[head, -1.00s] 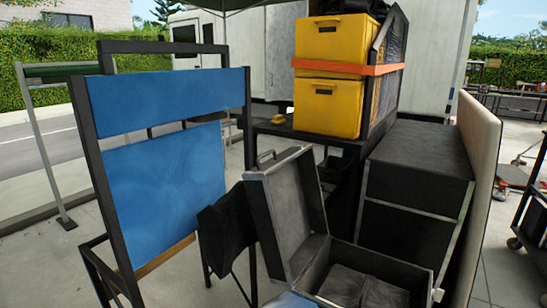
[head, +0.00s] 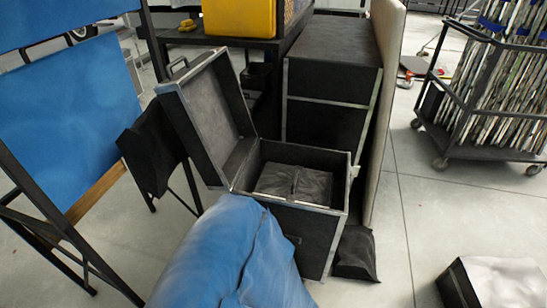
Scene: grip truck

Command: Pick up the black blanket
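A folded black cloth, which looks like the black blanket (head: 293,184), lies inside an open black case (head: 312,222) with metal edges. The case lid (head: 205,115) is tilted back to the left. The cloth shows a seam or fold across its middle, and its underside is hidden in the case. Another dark cloth-like piece (head: 152,150) hangs left of the case; I cannot tell exactly what it is. My gripper is not in view.
A rumpled blue cloth (head: 232,262) covers the area in front of the case. A blue-panelled frame (head: 75,120) stands left. A black sack (head: 356,252) lies on the floor right of the case. A wheeled cart (head: 490,95) stands at the right, with bare floor before it.

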